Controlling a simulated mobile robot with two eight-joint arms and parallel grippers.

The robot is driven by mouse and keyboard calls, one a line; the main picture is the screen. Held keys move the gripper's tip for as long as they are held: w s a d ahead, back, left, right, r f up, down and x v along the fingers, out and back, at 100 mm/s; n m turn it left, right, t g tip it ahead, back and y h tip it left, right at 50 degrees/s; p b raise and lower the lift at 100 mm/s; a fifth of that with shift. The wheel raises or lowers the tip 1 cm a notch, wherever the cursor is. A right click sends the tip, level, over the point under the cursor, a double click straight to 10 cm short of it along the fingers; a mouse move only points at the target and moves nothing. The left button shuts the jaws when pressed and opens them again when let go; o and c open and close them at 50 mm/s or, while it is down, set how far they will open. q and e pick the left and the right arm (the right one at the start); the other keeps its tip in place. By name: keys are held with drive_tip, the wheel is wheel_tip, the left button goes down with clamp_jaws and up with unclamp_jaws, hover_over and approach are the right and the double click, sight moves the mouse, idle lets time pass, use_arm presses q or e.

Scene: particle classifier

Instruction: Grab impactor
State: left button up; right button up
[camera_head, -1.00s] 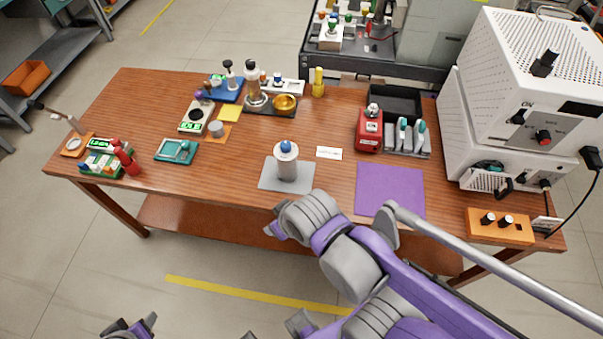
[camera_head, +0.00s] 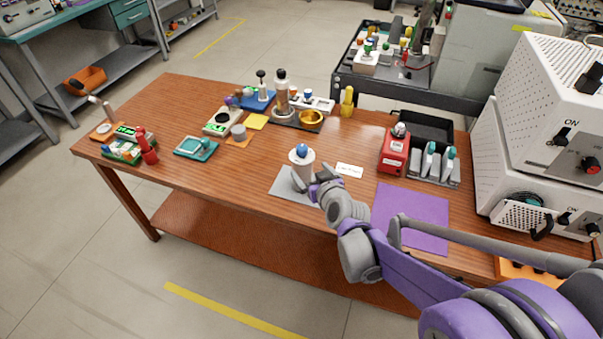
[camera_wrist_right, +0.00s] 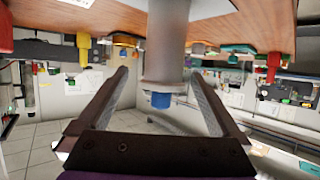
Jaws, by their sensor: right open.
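The impactor, which I take to be the white-grey cylinder with a blue cap (camera_head: 302,164), stands upright on a grey mat (camera_head: 284,188) near the table's front edge. My right gripper (camera_head: 319,188) is at its lower right side in the head view, with its fingertips partly hidden. In the right wrist view, which is upside down, the grey cylinder (camera_wrist_right: 165,45) with its blue cap lies between the two spread fingers of my right gripper (camera_wrist_right: 158,74). The fingers are open, and I cannot tell whether either touches it. My left gripper is not in view.
A white label (camera_head: 349,170) lies behind the gripper. A brass bowl (camera_head: 311,118) is further back. The wood left of the grey mat is clear.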

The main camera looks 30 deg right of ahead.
drive_tip(key=shift+a+b+x, duration=0.15)
drive_tip(key=shift+b+x, duration=0.25)
drive_tip(key=shift+x, duration=1.2)
drive_tip(key=shift+a+b+x, duration=0.15)
drive_tip(key=shift+b+x, duration=0.2)
drive_tip(key=shift+x, duration=1.2)
drive_tip(key=shift+w+r, duration=0.1)
clamp_jaws()
